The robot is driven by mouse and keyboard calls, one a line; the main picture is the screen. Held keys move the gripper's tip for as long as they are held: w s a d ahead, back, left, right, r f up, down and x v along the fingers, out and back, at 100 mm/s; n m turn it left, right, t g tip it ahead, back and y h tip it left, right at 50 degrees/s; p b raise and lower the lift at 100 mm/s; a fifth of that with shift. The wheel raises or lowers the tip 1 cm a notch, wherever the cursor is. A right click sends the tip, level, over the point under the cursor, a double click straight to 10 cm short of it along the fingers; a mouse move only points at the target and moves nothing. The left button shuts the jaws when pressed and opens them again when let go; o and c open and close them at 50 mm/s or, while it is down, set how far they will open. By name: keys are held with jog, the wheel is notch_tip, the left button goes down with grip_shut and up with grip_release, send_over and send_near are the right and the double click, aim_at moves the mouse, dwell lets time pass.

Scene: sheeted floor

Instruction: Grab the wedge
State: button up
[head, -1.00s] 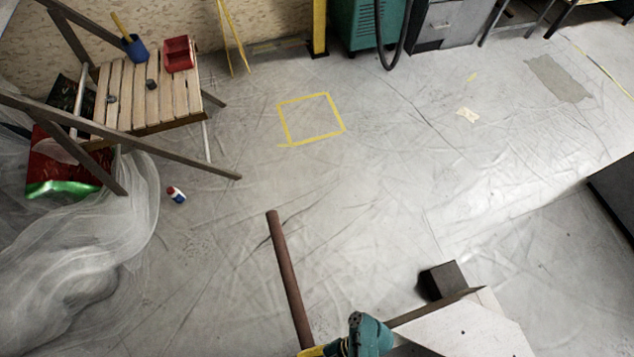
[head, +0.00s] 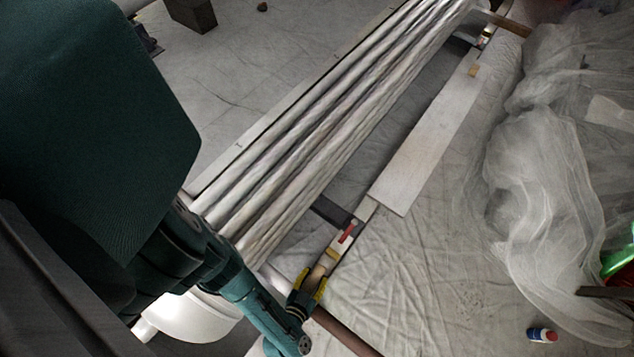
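A small pale wooden block (head: 332,254), which looks like the wedge, lies on a narrow bearer beside the near end of a stack of long pale pipes (head: 345,120). A red piece (head: 348,232) sits just beyond it. A similar small tan block (head: 473,70) lies near the far end of the stack. My gripper (head: 311,280) has yellow fingers spread apart, just below and left of the near block. Brown wood shows between or beneath the fingers. I see no block clearly clamped. Contact with the bearer cannot be judged.
A long pale board (head: 432,140) lies right of the stack. Crumpled clear plastic sheeting (head: 545,190) covers the right side. A brown pipe (head: 345,333) runs below my gripper. A small bottle (head: 541,335) lies at lower right. Sheeted floor right of the bearer is mostly clear.

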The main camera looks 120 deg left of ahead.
jog(key=c, duration=0.7)
jog(key=shift+o, duration=0.2)
